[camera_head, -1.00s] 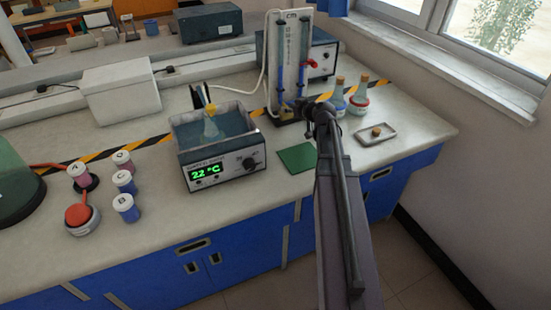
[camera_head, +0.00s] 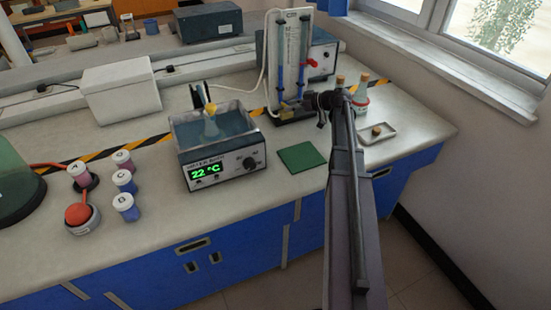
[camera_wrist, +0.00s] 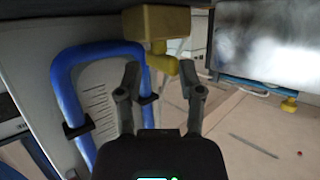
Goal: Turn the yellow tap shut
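The yellow tap (camera_wrist: 157,24) is at the top of the wrist view, a blocky body with a short rounded piece (camera_wrist: 162,65) projecting toward my gripper. My gripper (camera_wrist: 161,77) is open, its two dark fingers apart on either side of that projecting piece. I cannot tell whether either finger touches it. In the head view, the upright panel with blue tubes (camera_head: 292,60) stands at the back of the bench. My arm's end is just right of its base, and my fingers are too small and hidden there to make out.
Blue tubing (camera_wrist: 66,85) runs close left of my fingers. A stoppered flask (camera_head: 361,95) and a small tray (camera_head: 376,134) are right of my arm. A water bath (camera_head: 222,150) and a green mat (camera_head: 301,157) are to its left.

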